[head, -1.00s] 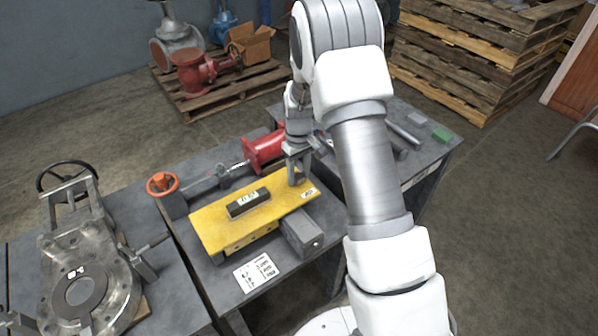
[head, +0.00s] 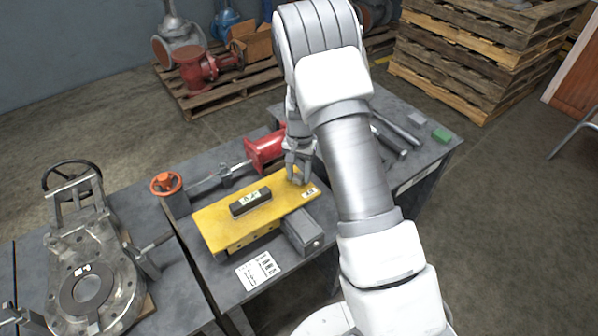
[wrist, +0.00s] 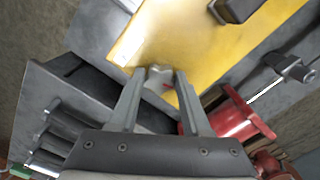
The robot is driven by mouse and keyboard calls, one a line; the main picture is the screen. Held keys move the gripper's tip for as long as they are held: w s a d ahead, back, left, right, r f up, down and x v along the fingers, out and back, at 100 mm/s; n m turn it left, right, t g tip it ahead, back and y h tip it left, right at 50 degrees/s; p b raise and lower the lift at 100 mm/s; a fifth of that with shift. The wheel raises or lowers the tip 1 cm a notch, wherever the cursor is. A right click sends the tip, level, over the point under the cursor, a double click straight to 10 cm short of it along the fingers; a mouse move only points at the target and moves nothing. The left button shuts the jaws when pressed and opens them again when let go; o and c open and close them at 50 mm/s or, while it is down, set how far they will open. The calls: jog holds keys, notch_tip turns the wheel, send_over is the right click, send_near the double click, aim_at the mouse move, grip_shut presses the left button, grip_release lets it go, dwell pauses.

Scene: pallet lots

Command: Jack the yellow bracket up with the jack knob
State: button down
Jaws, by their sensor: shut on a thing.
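The yellow bracket (head: 284,202) lies like a plate on the grey workbench, and its top fills much of the wrist view (wrist: 190,38). A dark block with a white label (head: 250,201) sits on it. My gripper (head: 298,176) is at the bracket's far right end. In the wrist view my gripper (wrist: 158,80) is shut on a small grey lobed knob (wrist: 159,73), which appears to be the jack knob, at the bracket's edge. A small red mark shows on it. The knob is hidden by my fingers in the head view. Any gap under the bracket there is hidden.
A grey block (head: 303,232) stands against the bracket's front side. A label sheet (head: 258,270) lies in front.

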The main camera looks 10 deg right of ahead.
jog(key=m+p, duration=0.2)
jog(key=m, duration=0.5)
jog(key=shift+a+f, duration=0.1)
jog(key=shift+f, duration=0.05)
jog(key=m+p, duration=0.1)
jog(key=m, duration=0.3)
jog(key=m+p, duration=0.2)
jog(key=m, duration=0.1)
jog(key=shift+m, duration=0.4)
jog(key=m+p, duration=0.1)
jog(key=m, duration=0.2)
jog(key=shift+w, duration=0.1)
jog(key=m+p, duration=0.1)
jog(key=m, duration=0.3)
jog(key=shift+p, duration=0.4)
jog(key=m+p, duration=0.1)
jog(key=m, duration=0.3)
jog(key=shift+w+m+p, duration=0.1)
jog(key=shift+m+p, duration=0.2)
jog(key=shift+d+m+p, duration=0.25)
jog(key=shift+m+p, duration=0.2)
jog(key=shift+m, duration=1.15)
jog(key=shift+m, duration=0.3)
